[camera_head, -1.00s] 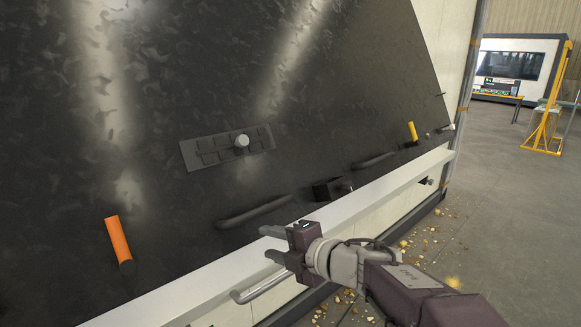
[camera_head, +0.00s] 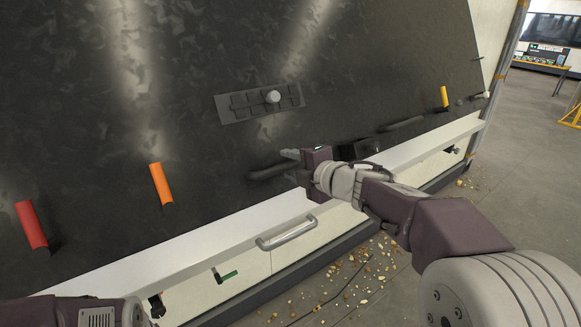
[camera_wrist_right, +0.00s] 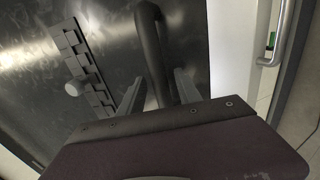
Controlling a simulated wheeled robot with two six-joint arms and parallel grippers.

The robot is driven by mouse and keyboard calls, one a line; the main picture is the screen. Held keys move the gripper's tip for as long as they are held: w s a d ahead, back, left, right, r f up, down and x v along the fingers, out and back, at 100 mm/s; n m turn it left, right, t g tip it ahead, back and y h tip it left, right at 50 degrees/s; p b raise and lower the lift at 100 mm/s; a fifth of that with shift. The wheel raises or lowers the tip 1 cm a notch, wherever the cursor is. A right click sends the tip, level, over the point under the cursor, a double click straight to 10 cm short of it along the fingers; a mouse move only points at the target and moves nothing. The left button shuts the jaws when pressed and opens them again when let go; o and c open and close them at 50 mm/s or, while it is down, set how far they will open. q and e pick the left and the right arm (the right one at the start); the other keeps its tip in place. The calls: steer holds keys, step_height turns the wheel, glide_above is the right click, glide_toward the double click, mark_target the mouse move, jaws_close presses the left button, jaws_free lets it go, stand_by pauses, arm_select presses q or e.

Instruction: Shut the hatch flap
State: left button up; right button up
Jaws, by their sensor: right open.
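A large dark mottled panel (camera_head: 330,60) slopes above a white ledge (camera_head: 240,232). I cannot tell for sure which panel is the hatch flap. The dark panel carries a black bar handle (camera_head: 268,172), which also shows in the right wrist view (camera_wrist_right: 150,45). My right gripper (camera_head: 288,156) is at this handle's right end, open. In the right wrist view the handle runs between my two spread fingers (camera_wrist_right: 158,90); contact cannot be told. My left gripper is out of view.
A grey plate with a round knob (camera_head: 272,97) sits above the handle. Red (camera_head: 32,225), orange (camera_head: 161,184) and yellow (camera_head: 444,97) grips stick out. A second bar handle (camera_head: 402,125) is farther right. Cream fronts with a metal handle (camera_head: 287,233) lie below. Debris litters the floor.

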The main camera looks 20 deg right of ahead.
steer(key=shift+w+d+f, duration=0.15)
steer(key=shift+w+d, duration=0.05)
steer(key=shift+w, duration=0.2)
jaws_close()
steer(key=shift+f, duration=0.1)
stand_by(1.0)
